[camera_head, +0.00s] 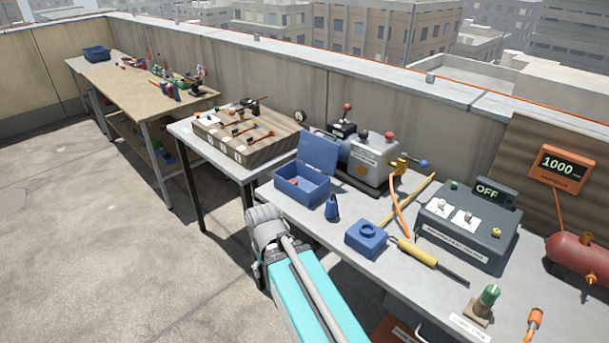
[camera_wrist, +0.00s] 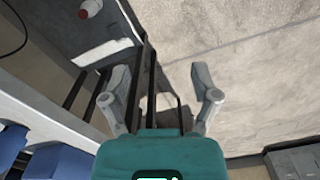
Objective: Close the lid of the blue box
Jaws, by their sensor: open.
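The blue box (camera_head: 302,188) stands near the left end of the grey workbench. Its lid (camera_head: 318,154) is open and stands up at the back, and a small red thing shows inside. My gripper (camera_wrist: 160,74) is open in the wrist view, with nothing between its two fingers and the floor and table legs beyond them. In the head view my arm reaches to just in front of the bench's left end, left of and below the box; the fingers are not clearly seen there. Blue shapes show at the lower left of the wrist view; I cannot tell whether one is the box.
A grey machine (camera_head: 373,160) stands behind. A yellow-handled tool (camera_head: 418,252) and a grey control box (camera_head: 468,228) lie further right. Open floor is at left.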

